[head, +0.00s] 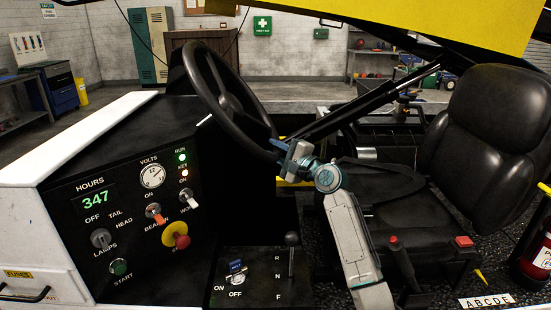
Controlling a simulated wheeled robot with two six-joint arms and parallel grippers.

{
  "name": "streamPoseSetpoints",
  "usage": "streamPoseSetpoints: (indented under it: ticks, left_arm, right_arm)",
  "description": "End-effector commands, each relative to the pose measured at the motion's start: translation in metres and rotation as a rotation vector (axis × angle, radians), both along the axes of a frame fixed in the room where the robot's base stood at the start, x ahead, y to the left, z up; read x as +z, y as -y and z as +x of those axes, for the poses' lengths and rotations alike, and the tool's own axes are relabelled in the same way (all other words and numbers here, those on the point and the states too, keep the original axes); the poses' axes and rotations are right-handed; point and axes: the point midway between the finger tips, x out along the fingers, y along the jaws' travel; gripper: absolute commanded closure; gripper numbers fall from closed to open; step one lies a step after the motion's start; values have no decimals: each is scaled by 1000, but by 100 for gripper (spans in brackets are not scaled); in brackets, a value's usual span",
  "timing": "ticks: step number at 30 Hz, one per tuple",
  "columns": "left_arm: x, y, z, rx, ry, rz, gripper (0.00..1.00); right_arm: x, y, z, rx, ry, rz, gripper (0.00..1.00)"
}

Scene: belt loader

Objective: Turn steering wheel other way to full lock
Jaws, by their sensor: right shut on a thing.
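The black steering wheel (231,96) stands tilted above the dark dashboard, its rim facing the seat. My right gripper (281,146) is at the lower right part of the rim, shut on it. My right arm comes up from the bottom of the picture to it, in front of the seat. The gripper covers a short piece of the rim, so its fingertips are hard to make out. My left gripper is not in the head view.
The control panel (135,215) with switches and a red knob (181,241) is at the left. A gear lever (291,239) rises below the wheel. The black seat (497,125) is at the right, and a fire extinguisher (533,256) stands at the right edge. A yellow beam crosses the top.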

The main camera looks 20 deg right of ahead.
Motion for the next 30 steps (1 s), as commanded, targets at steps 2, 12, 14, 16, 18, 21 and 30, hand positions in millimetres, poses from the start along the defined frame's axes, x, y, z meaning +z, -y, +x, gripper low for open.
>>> streamPoseSetpoints:
  ticks: [2, 12, 14, 16, 18, 21, 30]
  left_arm:
    - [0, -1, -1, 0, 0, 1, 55]
    - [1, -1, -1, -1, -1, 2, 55]
    - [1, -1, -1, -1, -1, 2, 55]
    - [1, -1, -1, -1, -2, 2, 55]
    - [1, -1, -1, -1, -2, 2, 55]
    - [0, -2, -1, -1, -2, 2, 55]
    - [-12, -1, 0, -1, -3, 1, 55]
  right_arm:
    - [0, 0, 0, 0, 1, -4, 100]
    - [1, 0, 0, -1, 2, -4, 55]
    - [1, 0, 0, -1, 2, -4, 55]
    - [1, 0, 0, -1, 2, -4, 55]
    - [1, 0, 0, -1, 1, -3, 55]
    - [3, 0, 0, -1, 3, -3, 55]
    - [37, -4, -12, 0, 8, -4, 53]
